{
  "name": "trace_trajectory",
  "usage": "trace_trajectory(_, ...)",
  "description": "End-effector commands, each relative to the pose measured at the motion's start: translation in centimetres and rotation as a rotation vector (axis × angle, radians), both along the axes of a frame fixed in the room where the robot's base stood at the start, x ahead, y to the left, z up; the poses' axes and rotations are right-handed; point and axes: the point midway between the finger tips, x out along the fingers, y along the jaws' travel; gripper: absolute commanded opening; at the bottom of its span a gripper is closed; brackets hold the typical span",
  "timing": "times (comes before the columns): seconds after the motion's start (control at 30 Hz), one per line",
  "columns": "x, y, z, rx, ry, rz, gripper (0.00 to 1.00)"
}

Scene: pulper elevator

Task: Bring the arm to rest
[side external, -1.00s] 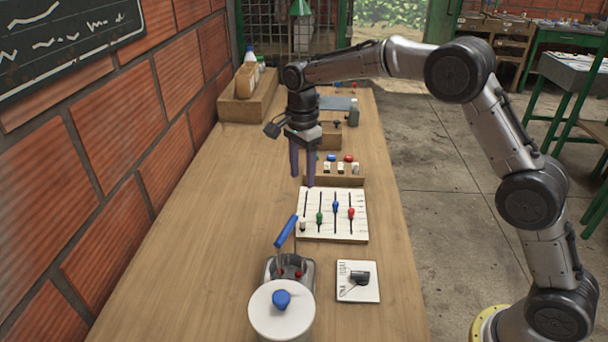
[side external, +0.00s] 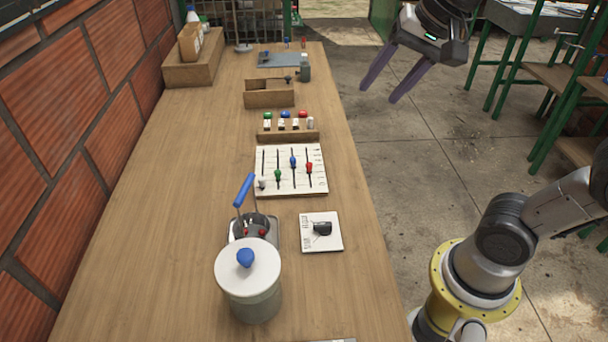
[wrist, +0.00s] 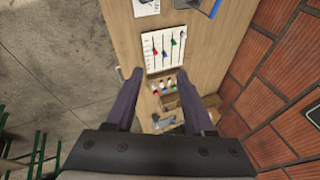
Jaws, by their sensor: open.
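My gripper (side external: 379,93) is open, with its two purple fingers apart and nothing between them. In the side external view it hangs in the air at the upper right, off the right side of the wooden table (side external: 165,200) and over the concrete floor. In the wrist view my gripper (wrist: 162,76) points toward the table, with the slider board and button box seen beyond and between its fingers. My arm's base stands at the lower right, and its middle links run out of the picture.
The table holds a slider board (side external: 310,183), a button box (side external: 290,136), a dial plate (side external: 309,242), a blue-handled lever (side external: 243,190) and a lidded jar (side external: 256,292). A brick wall (side external: 60,110) stands at left. Green-framed benches (side external: 553,70) stand at right. Floor between is clear.

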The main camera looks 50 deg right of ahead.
Motion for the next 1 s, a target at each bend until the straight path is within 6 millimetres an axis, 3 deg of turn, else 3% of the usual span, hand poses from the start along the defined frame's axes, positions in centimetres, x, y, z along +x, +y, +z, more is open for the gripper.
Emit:
trace_trajectory(0.1,-4.4,-0.3,-2.2,-0.102,-0.04,0.185,0.53)
trace_trajectory(0.3,-8.8,-0.5,-7.0,-0.287,-0.046,0.526,0.53)
trace_trajectory(0.43,-9.6,-0.5,-9.0,-0.368,-0.018,0.704,0.53)
trace_trajectory(0.6,-9.3,-0.5,-9.0,-0.438,-0.031,0.831,0.53)
trace_trajectory(1.0,-9.2,-0.5,-8.9,-0.45,-0.031,0.854,0.53)
